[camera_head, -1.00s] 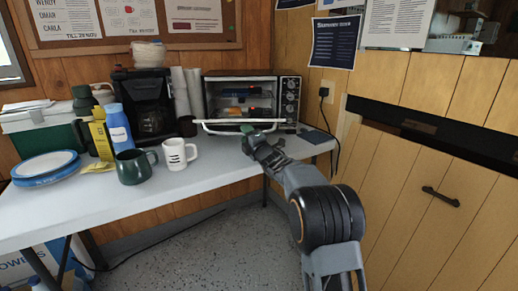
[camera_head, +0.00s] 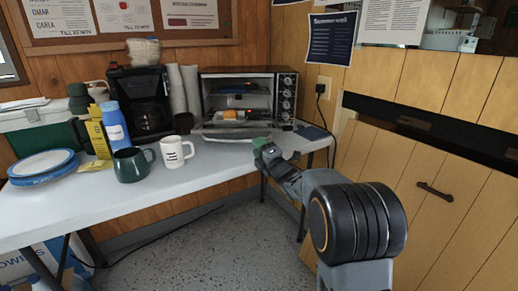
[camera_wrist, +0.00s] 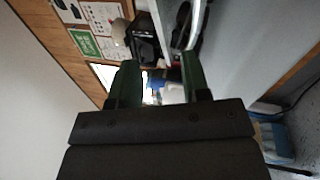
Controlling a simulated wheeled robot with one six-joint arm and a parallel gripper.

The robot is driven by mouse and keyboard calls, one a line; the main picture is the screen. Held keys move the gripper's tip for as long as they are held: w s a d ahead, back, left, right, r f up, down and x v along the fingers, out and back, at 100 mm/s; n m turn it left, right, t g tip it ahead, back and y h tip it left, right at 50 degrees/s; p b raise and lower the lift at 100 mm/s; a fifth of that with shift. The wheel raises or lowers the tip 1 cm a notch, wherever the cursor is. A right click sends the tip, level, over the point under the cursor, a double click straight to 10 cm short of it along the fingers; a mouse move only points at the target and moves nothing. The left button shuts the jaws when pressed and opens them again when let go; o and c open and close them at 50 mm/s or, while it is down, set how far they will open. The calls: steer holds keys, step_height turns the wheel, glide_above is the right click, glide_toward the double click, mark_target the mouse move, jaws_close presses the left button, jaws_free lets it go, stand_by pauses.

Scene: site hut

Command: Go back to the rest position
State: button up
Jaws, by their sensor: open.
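My gripper (camera_head: 264,150) is at the table's right front edge in the head view, in front of the toaster oven. Its two dark green fingers (camera_wrist: 160,78) stand apart in the wrist view, with nothing held between them. My arm reaches to it from the lower right. The toaster oven (camera_head: 286,98) stands at the back right of the table, with its door (camera_head: 225,130) down and open. A small orange-brown item (camera_head: 238,113) lies inside the oven.
The white table (camera_head: 120,205) carries a dark green mug (camera_head: 130,166), a white mug (camera_head: 176,152), a blue bottle (camera_head: 115,126), plates (camera_head: 42,168) and a black coffee maker (camera_head: 140,100). A wooden wall with a dark handle (camera_head: 435,191) is on the right.

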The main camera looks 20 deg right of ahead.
steer(key=s+d+r+m+g+h+p, duration=0.1)
steer(key=s+r+m+g+h+p, duration=0.2)
steer(key=s+r+m+p, duration=0.45)
steer(key=s+r+m+g+h+p, duration=0.25)
steer(key=r+m+h+p, duration=0.35)
steer(key=p, duration=0.5)
steer(key=s+a+r+m+g+y+p, duration=0.1)
steer(key=s+r+m+g+p, duration=0.1)
steer(key=s+p, duration=0.3)
steer(key=s+a+r+m+g+y+p, duration=0.1)
steer(key=s+r+m+g+p, duration=0.2)
steer(key=s, duration=0.7)
steer(key=s+a+r+m+g+p, duration=0.1)
steer(key=s+r+m+g+p, duration=0.2)
steer(key=s+m+g+p, duration=0.2)
steer(key=s+p, duration=0.3)
steer(key=p, duration=0.1)
steer(key=shift+s+a+r+g+y, duration=0.2)
steer(key=shift+s+a+g+y, duration=0.15)
steer(key=shift+a+y, duration=0.05)
